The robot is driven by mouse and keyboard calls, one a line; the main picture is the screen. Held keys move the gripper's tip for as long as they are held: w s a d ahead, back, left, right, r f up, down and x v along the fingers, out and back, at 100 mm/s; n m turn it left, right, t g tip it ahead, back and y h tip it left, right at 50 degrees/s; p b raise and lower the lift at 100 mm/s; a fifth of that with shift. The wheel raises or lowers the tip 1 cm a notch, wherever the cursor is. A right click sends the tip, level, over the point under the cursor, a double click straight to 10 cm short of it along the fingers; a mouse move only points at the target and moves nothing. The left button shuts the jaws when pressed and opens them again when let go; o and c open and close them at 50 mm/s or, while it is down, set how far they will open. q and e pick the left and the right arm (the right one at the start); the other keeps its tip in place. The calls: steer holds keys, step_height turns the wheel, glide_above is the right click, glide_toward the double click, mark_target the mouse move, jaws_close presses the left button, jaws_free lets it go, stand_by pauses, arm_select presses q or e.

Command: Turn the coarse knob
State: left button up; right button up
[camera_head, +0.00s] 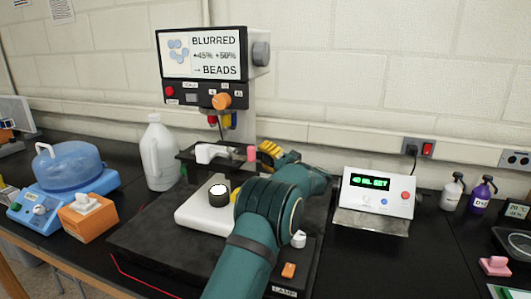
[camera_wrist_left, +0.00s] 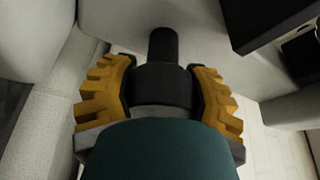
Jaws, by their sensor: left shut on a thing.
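The microscope (camera_head: 202,53) stands on the bench with a screen reading "BLURRED +45% +50% → BEADS". My left gripper (camera_head: 270,150) is low on the right side of its column. In the left wrist view, a dark round knob (camera_wrist_left: 160,88) sits between the yellow fingers of my left gripper (camera_wrist_left: 163,90), which are shut on it from both sides. A narrower black cylinder (camera_wrist_left: 162,45) joins the knob to the pale body. In the head view this knob is hidden behind my gripper and arm. My right gripper is not in view.
A display box (camera_head: 377,193) stands right of my arm.

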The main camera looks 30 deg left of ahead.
arm_select(q)
steer(key=m+p, duration=0.1)
steer(key=m, duration=0.1)
steer(key=m+h+p, duration=0.1)
steer(key=m+p, duration=0.1)
steer(key=shift+d+f+h, duration=0.15)
steer(key=shift+h, duration=0.15)
steer(key=shift+f+m+p, duration=0.15)
steer(key=shift+m+p, duration=0.45)
steer(key=shift+p, duration=0.1)
steer(key=shift+h, duration=0.3)
steer(key=shift+f, duration=0.1)
steer(key=o, duration=1)
steer(key=shift+c, duration=0.2)
steer(key=shift+o, duration=1.2)
steer(key=s+d, duration=0.2)
steer(key=d, duration=1)
steer(key=shift+r, duration=0.4)
